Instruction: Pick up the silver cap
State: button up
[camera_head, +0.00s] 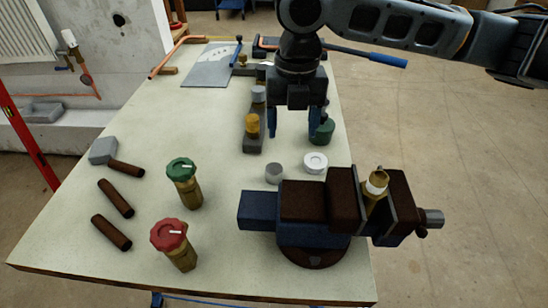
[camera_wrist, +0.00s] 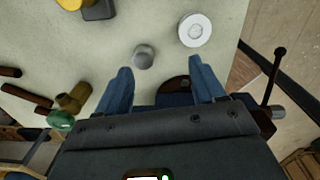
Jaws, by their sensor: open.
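A small silver cap (camera_head: 274,173) sits on the pale table just behind the vise, left of a white round disc (camera_head: 315,162). It also shows in the wrist view (camera_wrist: 143,57), ahead of the gap between the fingers and nearer the left finger. Another silver cap (camera_head: 258,93) stands on a dark block further back. My gripper (camera_head: 295,131) points down above the table, behind the nearer cap and apart from it. Its two blue fingers are open and empty, also in the wrist view (camera_wrist: 160,66).
A blue and brown vise (camera_head: 305,215) holding a brass fitting (camera_head: 374,190) stands at the front right. A green-topped valve (camera_head: 183,180) and a red-topped valve (camera_head: 173,243) stand at the left, beside brown cylinders (camera_head: 115,198). The table between them and the cap is clear.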

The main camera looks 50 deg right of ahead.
aim_at(274, 168)
jog(key=a+n, duration=0.1)
jog(key=a+f+n+p, duration=0.1)
jog(key=w+a+n, duration=0.1)
jog(key=shift+a+f+n+p, duration=0.2)
jog(key=shift+a+n+p, duration=0.05)
jog(key=shift+n+p, duration=0.15)
jog(key=shift+w+a+f+p, duration=0.1)
jog(key=shift+f+p, duration=0.15)
jog(key=shift+f, duration=1.75)
jog(key=shift+w+a+f+p, duration=0.1)
jog(key=shift+f+p, duration=0.15)
jog(key=shift+f, duration=1.7)
jog(key=shift+c, duration=0.4)
jog(key=c, duration=1.1)
